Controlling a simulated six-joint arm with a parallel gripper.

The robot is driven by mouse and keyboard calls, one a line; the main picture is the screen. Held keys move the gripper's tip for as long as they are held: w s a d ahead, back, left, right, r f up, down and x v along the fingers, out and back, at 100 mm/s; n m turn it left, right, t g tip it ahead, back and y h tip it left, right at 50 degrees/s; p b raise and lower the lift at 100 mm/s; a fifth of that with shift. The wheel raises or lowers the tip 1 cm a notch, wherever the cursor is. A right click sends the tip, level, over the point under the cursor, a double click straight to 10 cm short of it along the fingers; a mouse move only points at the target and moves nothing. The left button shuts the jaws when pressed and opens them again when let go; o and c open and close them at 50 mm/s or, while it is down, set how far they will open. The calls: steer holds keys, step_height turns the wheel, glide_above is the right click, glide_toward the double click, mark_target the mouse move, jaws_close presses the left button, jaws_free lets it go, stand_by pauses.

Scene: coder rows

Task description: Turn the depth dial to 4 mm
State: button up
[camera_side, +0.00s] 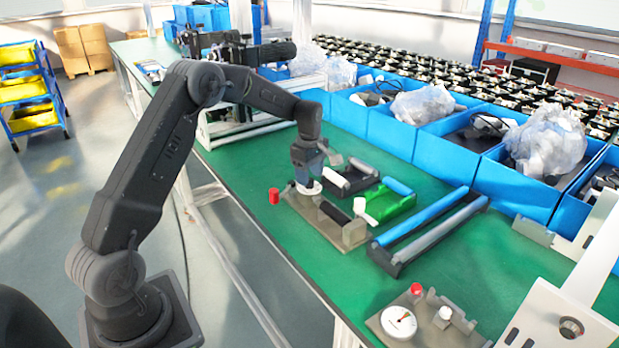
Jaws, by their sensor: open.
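My gripper (317,168) is open and points down over the left end of a grey fixture (340,228) on the green bench. A white round piece (308,188) shows on that fixture just below my gripper; I cannot tell whether the fingers touch it. A white round dial (398,321) with a dark pointer and a small red mark sits on another grey fixture (446,337) at the bench's front right, well away from my gripper. Its scale is too small to read. I cannot tell which round part is the depth dial.
A green holder (389,207) and a black holder with blue and grey bars (430,233) lie to the right. Blue bins (390,132) with plastic bags line the back. A red cap (416,289) and a white knob (443,315) stand near the dial.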

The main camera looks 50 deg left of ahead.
steer(key=shift+f, duration=0.7)
steer(key=shift+c, duration=0.4)
steer(key=c, duration=0.8)
steer(key=shift+c, duration=0.2)
